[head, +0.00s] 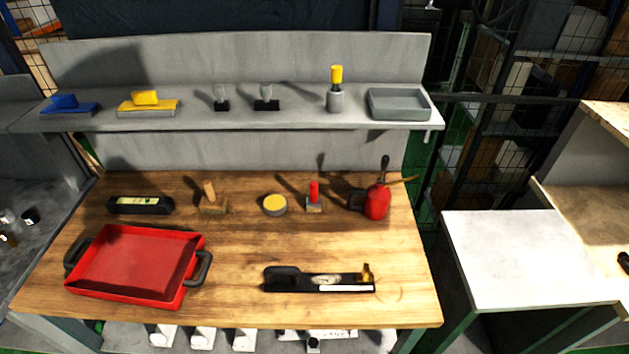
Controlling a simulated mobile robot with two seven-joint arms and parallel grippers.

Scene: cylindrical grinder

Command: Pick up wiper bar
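No thing in view is marked as the wiper bar. A long black bar (300,281) with a handle-like left end, a white strip along its front edge and a brass knob near its right end lies at the front middle of the wooden bench. It may be the wiper bar, but I cannot tell for sure. A shorter black block (140,205) with a pale label lies at the back left of the bench. Neither of my grippers shows in the head view.
A red tray (135,262) with black handles fills the bench's front left. A wooden-handled tool (211,198), a yellow-topped round tin (274,204), a red-handled tool (314,197) and a red oil can (377,203) stand behind. The shelf (300,110) overhangs the back. The front right bench (410,305) is clear.

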